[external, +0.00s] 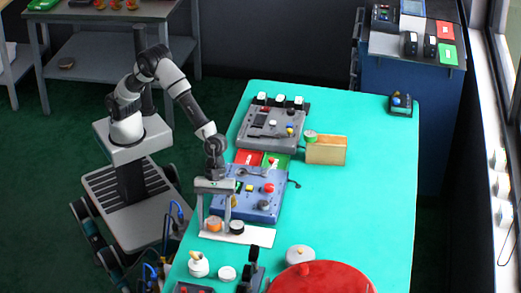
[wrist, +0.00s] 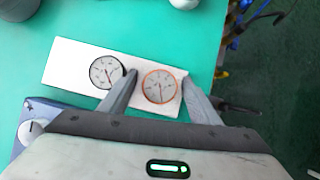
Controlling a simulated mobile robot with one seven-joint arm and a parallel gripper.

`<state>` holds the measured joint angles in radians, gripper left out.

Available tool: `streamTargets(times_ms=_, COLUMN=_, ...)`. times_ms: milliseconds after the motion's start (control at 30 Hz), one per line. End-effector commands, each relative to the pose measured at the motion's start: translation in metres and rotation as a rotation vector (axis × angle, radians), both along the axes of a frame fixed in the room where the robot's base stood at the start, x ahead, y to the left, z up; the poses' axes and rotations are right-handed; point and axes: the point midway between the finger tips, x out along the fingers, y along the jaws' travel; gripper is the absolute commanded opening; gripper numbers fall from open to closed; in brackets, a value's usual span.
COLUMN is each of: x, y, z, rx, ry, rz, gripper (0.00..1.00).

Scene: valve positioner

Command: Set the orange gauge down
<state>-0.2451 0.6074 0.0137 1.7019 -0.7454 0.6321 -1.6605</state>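The orange gauge (external: 214,224) stands dial-up on the white mat (external: 262,237). In the wrist view the orange gauge (wrist: 160,88) sits near one end of the white mat (wrist: 66,62). My gripper (external: 215,212) is above the mat, with its fingers apart on either side of the orange gauge. In the wrist view my gripper (wrist: 160,78) shows a small gap between each finger and the gauge. A black gauge (wrist: 104,73) sits on the same mat beside the left finger; it also shows in the external view (external: 237,227).
A blue device (external: 262,183) with knobs stands just behind the mat. Small white round parts (external: 199,265) and a large red round object (external: 318,281) are in front. A wooden block (external: 326,150) stands further back.

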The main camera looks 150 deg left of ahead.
Motion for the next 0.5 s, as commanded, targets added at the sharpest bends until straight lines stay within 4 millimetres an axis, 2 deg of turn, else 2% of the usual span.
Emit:
streamTargets(times_ms=133, x=0.000, y=0.000, z=0.002, rx=0.000, ry=0.000, rz=0.000, gripper=0.57)
streamTargets(times_ms=267, x=-0.003, y=0.004, z=0.014, rx=0.001, ry=-0.001, rz=0.001, gripper=0.57)
streamTargets(times_ms=500, x=-0.023, y=0.019, z=0.060, rx=0.000, ry=-0.003, rz=0.002, gripper=0.57)
